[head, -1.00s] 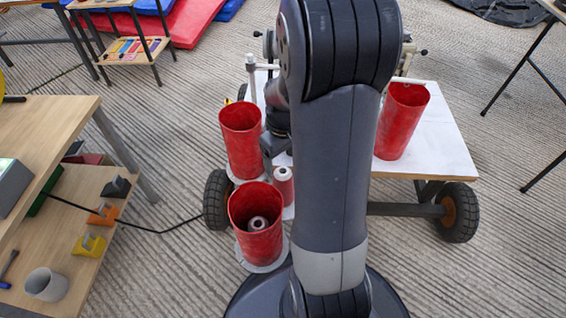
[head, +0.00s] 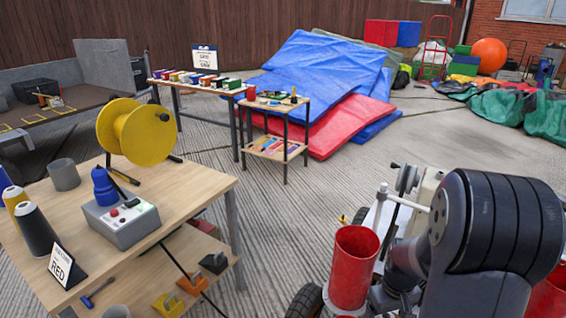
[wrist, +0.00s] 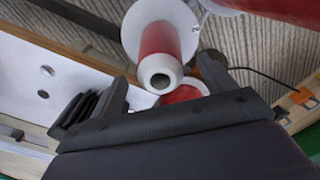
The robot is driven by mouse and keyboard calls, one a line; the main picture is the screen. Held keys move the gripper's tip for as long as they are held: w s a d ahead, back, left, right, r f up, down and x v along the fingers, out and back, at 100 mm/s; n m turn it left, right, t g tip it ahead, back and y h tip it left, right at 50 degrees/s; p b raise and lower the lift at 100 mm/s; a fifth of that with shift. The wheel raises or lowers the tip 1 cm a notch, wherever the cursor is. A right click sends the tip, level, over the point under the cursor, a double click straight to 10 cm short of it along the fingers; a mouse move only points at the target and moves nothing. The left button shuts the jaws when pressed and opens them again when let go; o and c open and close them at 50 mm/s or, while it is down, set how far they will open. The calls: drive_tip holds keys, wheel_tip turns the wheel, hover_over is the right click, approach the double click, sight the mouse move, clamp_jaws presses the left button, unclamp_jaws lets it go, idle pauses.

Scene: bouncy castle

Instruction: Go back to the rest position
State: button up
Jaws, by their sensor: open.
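My gripper (wrist: 162,82) shows in the wrist view with its two dark fingers apart and nothing held between them. A red cone of yarn with a white hollow end (wrist: 158,45) stands on a white disc just beyond the fingertips. I cannot tell the exact gap. In the head view my dark arm (head: 485,240) is at the lower right, and the gripper is hidden or out of frame. A red open cylinder (head: 353,270) stands to its left, and part of another (head: 549,295) shows at the right edge.
A wooden table (head: 180,205) at the left holds a yellow reel (head: 135,130), a grey control box (head: 120,222), cones and a "RED" sign (head: 62,265). Small tables and blue and red mats (head: 325,75) stand farther back. The concrete floor in the middle is clear.

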wheel_tip(320, 180, down, 4)
drive_tip(key=shift+f+b, duration=0.15)
drive_tip(key=shift+b, duration=0.5)
drive_tip(key=shift+r+p, duration=0.45)
drive_tip(key=shift+r, duration=0.25)
